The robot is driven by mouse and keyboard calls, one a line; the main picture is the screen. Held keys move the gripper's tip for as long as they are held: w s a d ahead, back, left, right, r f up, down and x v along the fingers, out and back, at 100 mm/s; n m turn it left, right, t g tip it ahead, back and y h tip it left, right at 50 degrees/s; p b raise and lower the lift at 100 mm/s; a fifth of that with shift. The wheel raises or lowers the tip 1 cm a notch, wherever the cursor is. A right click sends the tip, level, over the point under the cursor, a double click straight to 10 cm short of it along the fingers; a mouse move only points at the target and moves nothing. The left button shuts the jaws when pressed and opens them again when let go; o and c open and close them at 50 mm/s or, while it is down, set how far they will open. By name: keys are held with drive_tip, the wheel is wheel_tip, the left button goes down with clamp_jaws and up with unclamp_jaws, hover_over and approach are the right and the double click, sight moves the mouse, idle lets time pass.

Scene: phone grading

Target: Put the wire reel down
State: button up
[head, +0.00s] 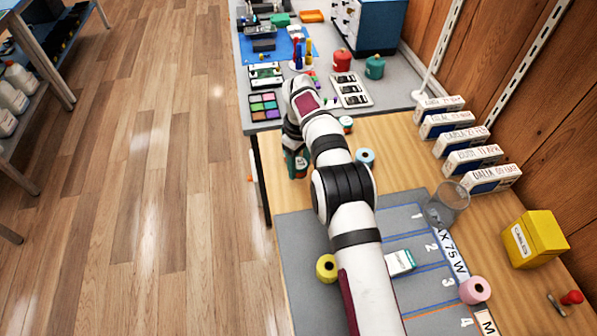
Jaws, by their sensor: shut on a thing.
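My gripper (296,160) points down over the bare wood at the left edge of the bench, just in front of the grey worktop. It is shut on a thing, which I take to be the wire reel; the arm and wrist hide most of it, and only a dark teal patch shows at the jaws. Other reels stand on the bench: a yellow one (327,268) at the grey mat's left side, a light blue one (365,157) right of the gripper, and a pink one (474,290) on the mat's right side.
The grey numbered mat (295,235) holds a small white-and-teal box (400,262). A clear cup (447,203), labelled boxes (470,160) and a yellow box (535,240) stand at right. A dark upright panel (260,180) lines the bench's left edge. Bare wood shows around the light blue reel.

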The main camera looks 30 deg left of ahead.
drive_tip(key=w+d+r+m, duration=0.3)
drive_tip(key=d+r, duration=0.1)
drive_tip(key=d, duration=0.9)
drive_tip(key=w+d+r+m, duration=0.3)
drive_tip(key=d+r, duration=0.1)
drive_tip(key=d, duration=0.8)
drive_tip(key=w+d+r+m, duration=0.3)
drive_tip(key=d+r, duration=0.2)
drive_tip(key=d, duration=0.8)
drive_tip(key=s+d+r+m, duration=0.2)
drive_tip(key=s+d+m, duration=0.1)
drive_tip(key=d, duration=0.6)
drive_tip(key=s+d+r+m, duration=0.2)
drive_tip(key=s+d+m, duration=0.15)
drive_tip(key=d, duration=0.45)
drive_tip(key=s+d+r+m, duration=0.2)
drive_tip(key=s+d+m, duration=0.1)
drive_tip(key=d, duration=0.6)
hover_over(547, 244)
wheel_tip(547, 244, down, 7)
drive_tip(key=shift+s+f, duration=0.15)
wheel_tip(547, 244, down, 3)
drive_tip(key=shift+f, duration=0.45)
